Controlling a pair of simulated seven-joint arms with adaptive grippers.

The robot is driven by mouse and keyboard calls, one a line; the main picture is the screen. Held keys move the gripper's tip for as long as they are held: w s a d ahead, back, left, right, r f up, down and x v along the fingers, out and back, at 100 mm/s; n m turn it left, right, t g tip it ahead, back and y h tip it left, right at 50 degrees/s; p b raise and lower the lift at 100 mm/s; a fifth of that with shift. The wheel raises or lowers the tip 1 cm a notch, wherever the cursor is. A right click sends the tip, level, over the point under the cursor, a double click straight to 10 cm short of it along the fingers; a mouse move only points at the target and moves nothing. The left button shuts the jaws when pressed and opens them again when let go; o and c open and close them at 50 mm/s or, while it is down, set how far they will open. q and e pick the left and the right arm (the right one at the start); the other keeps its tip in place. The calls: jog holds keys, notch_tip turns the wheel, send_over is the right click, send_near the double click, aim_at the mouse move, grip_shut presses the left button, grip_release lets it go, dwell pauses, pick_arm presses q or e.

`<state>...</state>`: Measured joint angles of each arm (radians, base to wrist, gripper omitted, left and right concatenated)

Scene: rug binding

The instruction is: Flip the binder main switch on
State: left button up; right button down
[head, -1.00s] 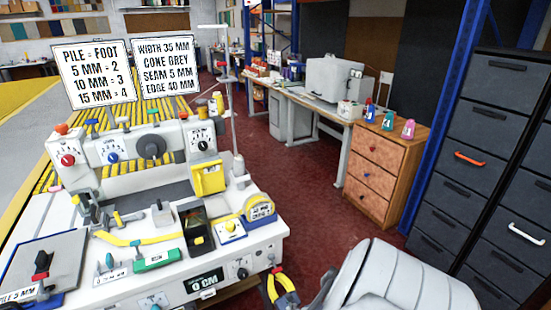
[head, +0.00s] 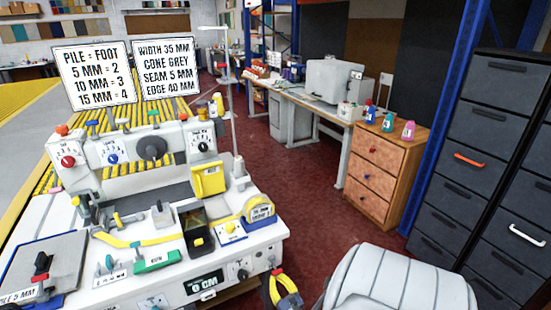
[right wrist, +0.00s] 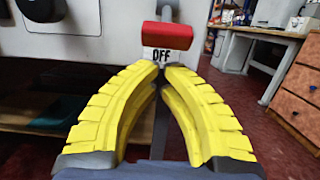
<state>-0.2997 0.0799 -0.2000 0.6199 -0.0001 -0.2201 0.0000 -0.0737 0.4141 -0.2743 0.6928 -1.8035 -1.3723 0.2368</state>
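The main switch shows in the right wrist view as a red lever (right wrist: 168,38) on the binder's pale front face, with an OFF label (right wrist: 158,55) visible just below it. My right gripper (right wrist: 162,67) has its yellow fingers drawn together, tips meeting just under the red lever and overlapping the label's lower edge in the picture. Nothing shows held between them; whether the tips touch the lever I cannot tell. In the head view the right gripper (head: 287,290) is at the front right corner of the white binder (head: 225,262). My left gripper is out of view.
The binder top carries a green RUN block (head: 157,260), a yellow-lidded box and small levers. A display (head: 205,285) on its front reads 0 CM. A wooden drawer unit (head: 382,175) and dark drawers (head: 480,130) stand right.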

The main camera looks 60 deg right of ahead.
jog(key=shift+s+a+r, duration=0.15)
jog(key=shift+s+r, duration=0.1)
jog(key=shift+r, duration=0.25)
jog(key=shift+a+r, duration=0.1)
jog(key=shift+r, duration=0.05)
dwell(0.4)
